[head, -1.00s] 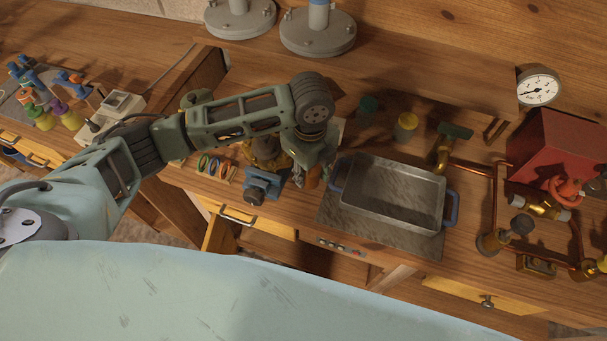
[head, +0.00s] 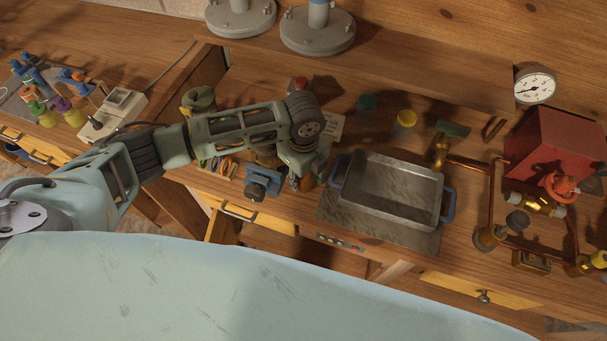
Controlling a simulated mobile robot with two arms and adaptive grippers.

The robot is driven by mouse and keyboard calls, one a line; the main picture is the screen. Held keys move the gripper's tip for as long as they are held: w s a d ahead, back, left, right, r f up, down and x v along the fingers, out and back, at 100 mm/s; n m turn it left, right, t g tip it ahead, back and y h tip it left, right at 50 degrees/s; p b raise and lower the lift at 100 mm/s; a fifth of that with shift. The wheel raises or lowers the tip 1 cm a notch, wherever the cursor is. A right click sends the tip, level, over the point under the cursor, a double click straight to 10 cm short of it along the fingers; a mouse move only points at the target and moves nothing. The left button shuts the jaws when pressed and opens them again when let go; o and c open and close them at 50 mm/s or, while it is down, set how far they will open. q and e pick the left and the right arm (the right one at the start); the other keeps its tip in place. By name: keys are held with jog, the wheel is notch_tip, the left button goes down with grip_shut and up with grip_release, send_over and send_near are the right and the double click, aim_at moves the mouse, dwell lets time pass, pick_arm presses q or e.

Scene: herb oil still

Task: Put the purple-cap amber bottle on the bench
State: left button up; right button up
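My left gripper (head: 299,183) points down over the bench (head: 290,205), between the blue clamp-like device and the grey pan. Its fingers are small and partly hidden by my own wrist, so I cannot tell whether they are open or shut. A small brownish shape shows close beside the gripper, mostly covered; I cannot tell whether it is an amber bottle, and no purple cap shows on it. My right gripper is out of view.
A grey pan (head: 398,222) with blue handles sits on a dark plate just right of the gripper. The blue device (head: 263,183) is close on the left. Copper pipework and a red box (head: 556,145) fill the right. A raised shelf (head: 400,75) runs behind.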

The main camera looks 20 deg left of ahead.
pick_arm(q)
jog(key=shift+o, duration=1.3)
jog(key=shift+r, duration=0.3)
notch_tip(320, 180, up, 10)
jog(key=shift+r+b, duration=0.2)
jog(key=shift+b, duration=0.9)
jog(key=shift+r, duration=0.75)
jog(key=shift+f, duration=0.1)
